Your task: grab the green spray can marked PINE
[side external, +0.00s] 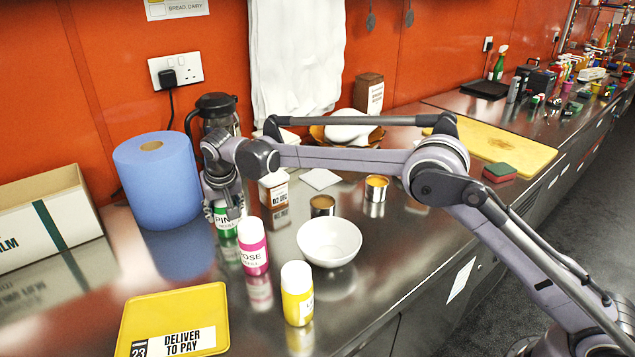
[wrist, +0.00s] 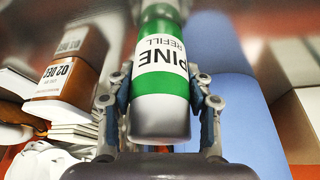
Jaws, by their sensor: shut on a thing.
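The green PINE can (side external: 227,219) has a green body, a white label and a pale cap, and stands near the blue paper roll in the side external view. My gripper (side external: 224,200) reaches down on it from above. In the wrist view the can (wrist: 160,85) fills the middle, its label reading PINE REFILL. The fingers of my gripper (wrist: 160,110) are shut on it, one on each side. I cannot tell whether the can's base touches the counter.
A pink ROSE can (side external: 252,246) stands close in front, and a yellow can (side external: 297,293) stands farther forward. A white bowl (side external: 329,242) is to the right. The blue roll (side external: 160,181) is close on the left. A yellow tray (side external: 172,309) lies at the front left.

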